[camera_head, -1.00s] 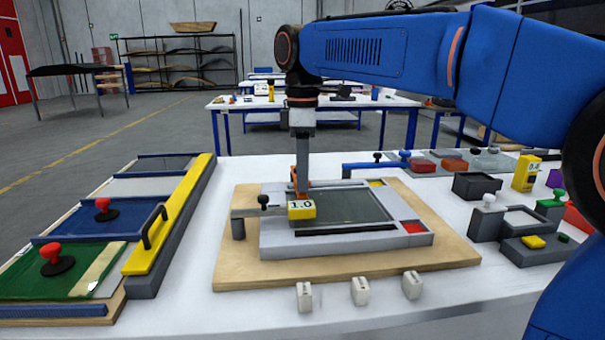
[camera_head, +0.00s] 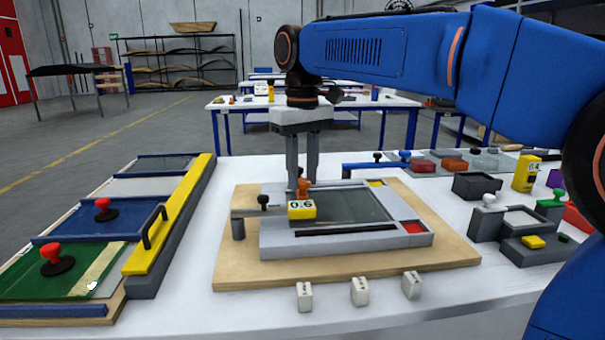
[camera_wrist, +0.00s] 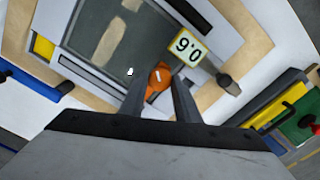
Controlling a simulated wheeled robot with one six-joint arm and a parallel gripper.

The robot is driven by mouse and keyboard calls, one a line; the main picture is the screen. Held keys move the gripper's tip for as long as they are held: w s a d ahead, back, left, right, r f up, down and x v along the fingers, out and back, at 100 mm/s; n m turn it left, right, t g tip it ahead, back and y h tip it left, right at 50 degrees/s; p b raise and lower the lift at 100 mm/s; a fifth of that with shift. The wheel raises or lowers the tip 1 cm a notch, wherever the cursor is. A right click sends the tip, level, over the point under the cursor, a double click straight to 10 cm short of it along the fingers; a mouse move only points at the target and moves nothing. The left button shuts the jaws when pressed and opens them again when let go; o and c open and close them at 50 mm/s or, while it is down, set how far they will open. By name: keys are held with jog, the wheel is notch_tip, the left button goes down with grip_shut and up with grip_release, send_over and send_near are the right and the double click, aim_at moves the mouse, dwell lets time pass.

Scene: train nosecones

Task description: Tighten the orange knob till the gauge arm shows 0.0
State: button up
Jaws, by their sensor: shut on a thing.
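The orange knob (camera_head: 303,187) stands on the grey frame (camera_head: 345,243), behind a yellow gauge block (camera_head: 301,210) whose label reads 0.6. In the wrist view the knob (camera_wrist: 158,78) shows a white line on top, and the gauge label (camera_wrist: 187,47) appears upside down. My gripper (camera_head: 303,183) points straight down over the knob. Its two fingers lie on either side of the knob and are shut on it. A grey gauge arm with a black ball knob (camera_head: 263,199) lies left of the block. The knob's base is partly hidden by the gauge block.
The frame sits on a wooden board (camera_head: 450,261). Several small white blocks (camera_head: 361,291) stand in front. A yellow rail with a black handle (camera_head: 155,228) lies left, beside coloured panels. A yellow 0.4 block (camera_head: 526,172) and dark boxes (camera_head: 477,186) stand right.

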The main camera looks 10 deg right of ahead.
aim_at(303, 181)
jog(key=m, duration=1.2)
dwell(0.5)
jog(key=o, duration=1)
jog(key=shift+o, duration=0.2)
notch_tip(303, 181, up, 17)
jog(key=shift+r, duration=0.2)
